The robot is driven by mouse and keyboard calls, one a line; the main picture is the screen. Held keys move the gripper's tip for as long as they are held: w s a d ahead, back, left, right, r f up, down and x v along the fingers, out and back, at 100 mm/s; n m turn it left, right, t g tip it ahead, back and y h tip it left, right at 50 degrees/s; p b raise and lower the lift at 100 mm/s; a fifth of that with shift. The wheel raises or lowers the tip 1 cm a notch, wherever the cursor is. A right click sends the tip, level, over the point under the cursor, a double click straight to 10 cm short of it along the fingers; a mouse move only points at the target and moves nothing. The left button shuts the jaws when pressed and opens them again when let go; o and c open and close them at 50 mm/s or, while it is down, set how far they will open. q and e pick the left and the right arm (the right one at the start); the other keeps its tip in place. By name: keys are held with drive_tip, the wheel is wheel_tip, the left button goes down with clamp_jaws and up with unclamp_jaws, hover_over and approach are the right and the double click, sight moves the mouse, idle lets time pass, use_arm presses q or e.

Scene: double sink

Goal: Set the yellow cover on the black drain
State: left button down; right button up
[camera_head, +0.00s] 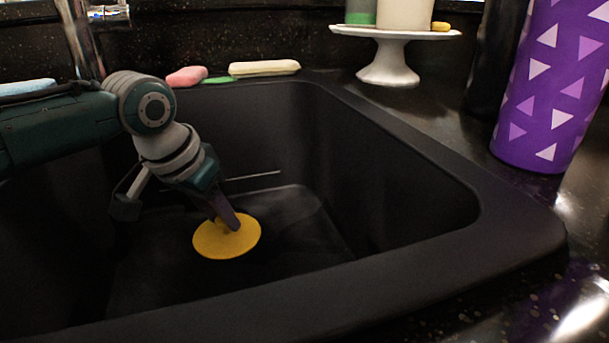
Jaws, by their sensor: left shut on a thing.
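The yellow cover (226,241) is a flat round disc low inside the black sink basin (400,190). My left gripper (232,224) reaches down into the basin from the left, and its fingers are shut on the cover from above. The cover looks roughly level; I cannot tell whether it touches the basin floor. The black drain is not visible and may be hidden under the cover or the arm. My right gripper is not in view.
Basin walls surround the gripper. A pink sponge (186,76), a cream bar (264,68) and a green item (216,80) lie on the back rim. A white stand (388,66) and a purple patterned cylinder (548,95) stand on the counter. The basin floor right of the cover is clear.

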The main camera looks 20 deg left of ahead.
use_arm(q)
drive_tip(key=shift+c, duration=2.3)
unclamp_jaws()
drive_tip(key=p+v, duration=0.4)
drive_tip(key=v, duration=0.6)
drive_tip(key=shift+p, duration=0.4)
